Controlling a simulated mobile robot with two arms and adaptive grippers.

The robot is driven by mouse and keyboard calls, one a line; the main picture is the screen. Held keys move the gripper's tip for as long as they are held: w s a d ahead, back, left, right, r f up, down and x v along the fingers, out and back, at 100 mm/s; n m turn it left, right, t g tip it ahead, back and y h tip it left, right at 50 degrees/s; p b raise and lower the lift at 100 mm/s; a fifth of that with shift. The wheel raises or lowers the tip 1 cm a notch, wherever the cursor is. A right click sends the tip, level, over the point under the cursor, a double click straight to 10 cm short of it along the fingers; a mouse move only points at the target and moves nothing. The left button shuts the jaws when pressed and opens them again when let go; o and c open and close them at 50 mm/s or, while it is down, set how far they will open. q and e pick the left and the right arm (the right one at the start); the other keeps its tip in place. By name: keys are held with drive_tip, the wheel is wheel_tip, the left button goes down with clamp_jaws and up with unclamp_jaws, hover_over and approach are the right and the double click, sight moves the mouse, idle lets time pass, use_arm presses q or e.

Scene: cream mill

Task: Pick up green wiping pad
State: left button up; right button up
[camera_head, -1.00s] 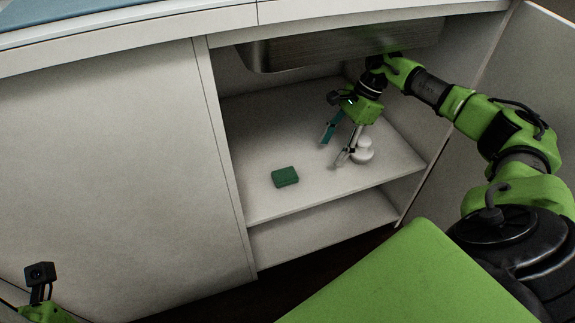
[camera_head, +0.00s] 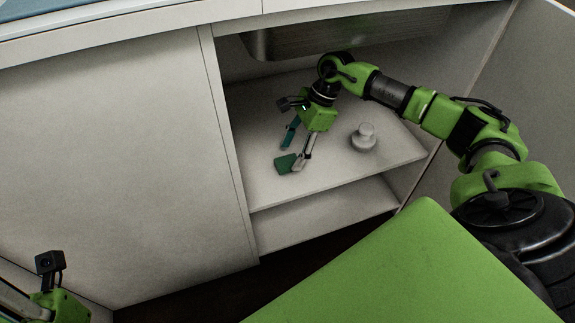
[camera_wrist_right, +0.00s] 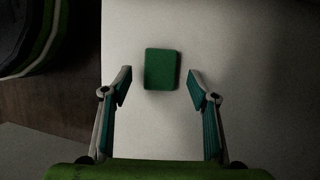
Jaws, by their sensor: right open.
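The green wiping pad (camera_head: 285,163) lies flat on the cabinet shelf, partly hidden behind a finger of my right gripper in the head view. My right gripper (camera_head: 293,157) is open and points down over the shelf close to the pad. In the right wrist view the pad (camera_wrist_right: 162,69) is whole, ahead of and roughly between the open fingertips of the right gripper (camera_wrist_right: 160,84), with no finger visibly touching it. Part of my left arm shows at the bottom left of the head view, but its fingers are out of the picture.
A white knobbed object (camera_head: 364,139) stands on the shelf (camera_head: 330,172) to the right of the gripper. The metal sink basin (camera_head: 345,38) hangs above. A cabinet side wall (camera_head: 226,130) bounds the shelf on the left. Bare shelf lies around the pad.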

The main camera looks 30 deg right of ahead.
sight(288, 161)
drive_tip(key=b+x, duration=0.1)
drive_tip(key=x, duration=0.2)
drive_tip(key=shift+d, duration=0.1)
drive_tip(key=shift+c, duration=0.3)
drive_tip(key=c, duration=0.8)
drive_tip(key=shift+c, duration=0.2)
drive_tip(key=shift+r, duration=0.2)
